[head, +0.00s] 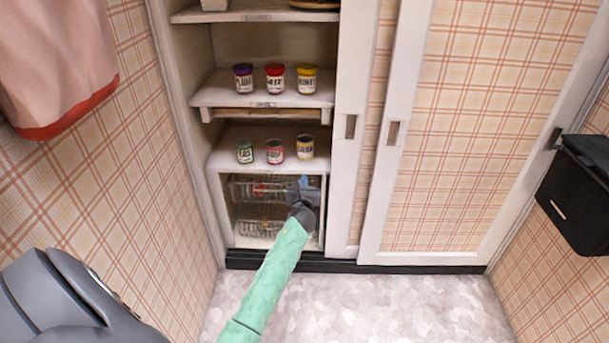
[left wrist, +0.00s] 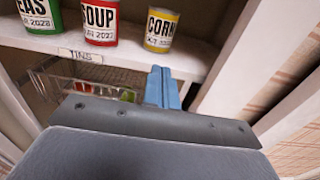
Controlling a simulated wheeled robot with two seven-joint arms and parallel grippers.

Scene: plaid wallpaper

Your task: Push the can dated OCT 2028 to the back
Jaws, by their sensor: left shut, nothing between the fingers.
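Three cans stand upright in a row on the tins shelf (head: 232,166): a green PEAS can (head: 245,152), a red SOUP can (head: 275,152) and a yellow CORN can (head: 305,147). In the left wrist view the yellow can (left wrist: 161,29) carries a small date that seems to begin with OCT; its last digits are unclear. The green can (left wrist: 40,14) seems to end in 2028. The red can (left wrist: 100,20) has a hard-to-read date. My left gripper (head: 302,185) is shut and empty, in front of and below the yellow can, apart from it. Its blue fingers (left wrist: 163,86) point at the shelf edge.
Above, a shelf (head: 215,96) holds jars with purple, red and yellow lids. Below the tins are wire baskets (head: 245,190). The cupboard's sliding door (head: 350,200) stands close to the right of my gripper. Floor (head: 400,300) is clear.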

